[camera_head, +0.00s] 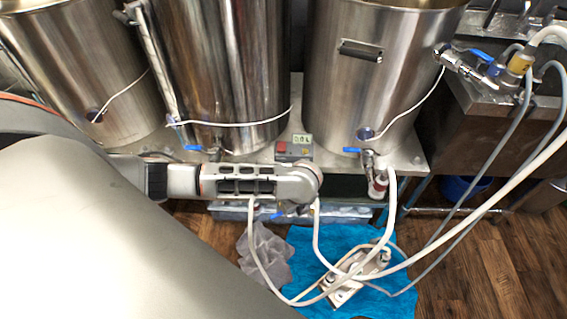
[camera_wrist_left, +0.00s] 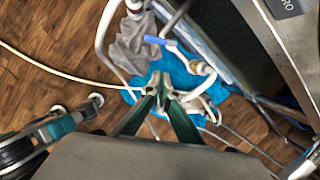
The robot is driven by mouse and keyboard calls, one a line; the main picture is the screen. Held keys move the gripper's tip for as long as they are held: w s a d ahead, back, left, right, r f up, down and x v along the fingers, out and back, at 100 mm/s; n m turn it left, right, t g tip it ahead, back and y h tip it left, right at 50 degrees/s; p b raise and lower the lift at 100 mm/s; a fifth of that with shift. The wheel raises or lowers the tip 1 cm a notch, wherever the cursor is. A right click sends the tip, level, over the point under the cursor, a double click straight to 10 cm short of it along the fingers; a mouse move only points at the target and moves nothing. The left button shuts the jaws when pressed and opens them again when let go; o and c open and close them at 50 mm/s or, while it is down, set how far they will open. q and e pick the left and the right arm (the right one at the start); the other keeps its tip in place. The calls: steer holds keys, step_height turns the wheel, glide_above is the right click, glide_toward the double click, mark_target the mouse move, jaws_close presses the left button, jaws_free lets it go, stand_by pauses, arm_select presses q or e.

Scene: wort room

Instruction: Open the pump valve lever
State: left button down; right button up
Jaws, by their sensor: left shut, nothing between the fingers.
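A blue valve lever (camera_wrist_left: 158,40) shows in the left wrist view, beside a pipe fitting and above my fingertips in the picture. A small blue lever (camera_head: 276,215) also shows in the head view just below my left wrist; I cannot tell its exact angle. My left gripper (camera_wrist_left: 160,84) is shut and empty, its dark green fingers meeting at the tips, apart from the lever in the picture. In the head view my left forearm and wrist hide most of this gripper. The pump (camera_head: 355,275) sits on the floor on a blue cloth, partly covered by hoses. My right gripper is not in view.
Steel kettles (camera_head: 370,75) stand on a metal stand (camera_head: 408,152) with a small controller box (camera_head: 295,148). White hoses (camera_head: 470,217) cross the right side and loop over the blue cloth (camera_head: 305,245). A grey rag (camera_head: 263,250) lies beside it. Wooden floor is clear at lower right.

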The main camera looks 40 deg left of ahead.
mark_target(277, 215)
arm_select(q)
step_height(277, 215, down, 15)
steer(key=s+a+b, duration=0.2)
steer(key=b, duration=0.5)
steer(key=shift+g, duration=0.3)
steer(key=w+a, duration=0.3)
steer(key=shift+a+r+b, duration=0.25)
steer(key=shift+a+b, duration=0.1)
steer(key=shift+a, duration=0.05)
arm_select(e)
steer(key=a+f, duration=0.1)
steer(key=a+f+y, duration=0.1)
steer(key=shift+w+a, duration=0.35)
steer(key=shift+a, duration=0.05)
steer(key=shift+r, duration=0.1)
